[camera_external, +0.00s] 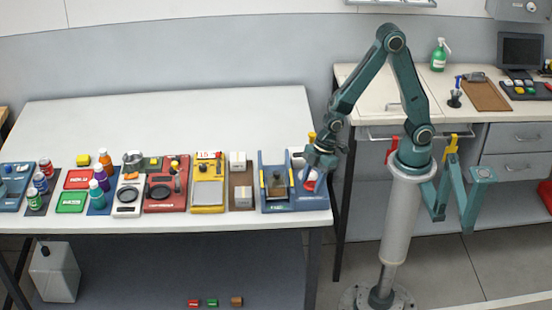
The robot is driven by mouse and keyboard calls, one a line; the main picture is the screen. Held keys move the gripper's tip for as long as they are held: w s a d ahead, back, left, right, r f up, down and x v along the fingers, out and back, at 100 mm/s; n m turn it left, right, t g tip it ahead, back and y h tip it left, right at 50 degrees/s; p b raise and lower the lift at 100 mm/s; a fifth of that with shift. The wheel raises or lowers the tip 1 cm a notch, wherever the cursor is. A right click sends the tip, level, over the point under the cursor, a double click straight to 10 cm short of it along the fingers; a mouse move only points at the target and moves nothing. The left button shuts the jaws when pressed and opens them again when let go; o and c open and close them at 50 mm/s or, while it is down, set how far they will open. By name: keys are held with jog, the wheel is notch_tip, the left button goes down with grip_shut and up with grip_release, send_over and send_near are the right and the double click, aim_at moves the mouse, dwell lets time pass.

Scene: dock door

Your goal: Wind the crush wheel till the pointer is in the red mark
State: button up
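A blue press-like fixture (284,206) stands at the right front of the white table. It has blue uprights with a dark and brown block (277,187) between them. A small white part with red on it (310,183) shows at its right side, below my gripper. My gripper (316,166) points down at the right part of this fixture, close to or touching it. The gripper and wrist hide much of that side. I cannot make out the crush wheel or the pointer, nor whether the fingers are open or shut.
Left of the fixture stand a brown rack with white blocks (240,197), a yellow device (207,201), a red device (165,207), a white round-topped device (127,210) and several bottles. The back of the white table (200,120) is clear. A second bench (372,88) stands at the right.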

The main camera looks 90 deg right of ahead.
jog(key=o, duration=0.4)
jog(key=shift+o, duration=0.2)
jog(key=shift+r, duration=0.15)
jog(key=v, duration=1.3)
jog(key=shift+s+d+r, duration=0.15)
jog(key=shift+r, duration=0.1)
jog(key=s+d+r+m+t+h, duration=0.1)
jog(key=s+d+r+m, duration=0.2)
jog(key=s, duration=0.4)
jog(key=s+d+r+m+t+h, duration=0.1)
jog(key=s+d+r+m, duration=0.2)
jog(key=s, duration=0.4)
jog(key=shift+s+d+r+m+h, duration=0.3)
jog(key=shift+r+m, duration=0.2)
jog(key=shift+m, duration=0.2)
jog(key=shift+w, duration=0.1)
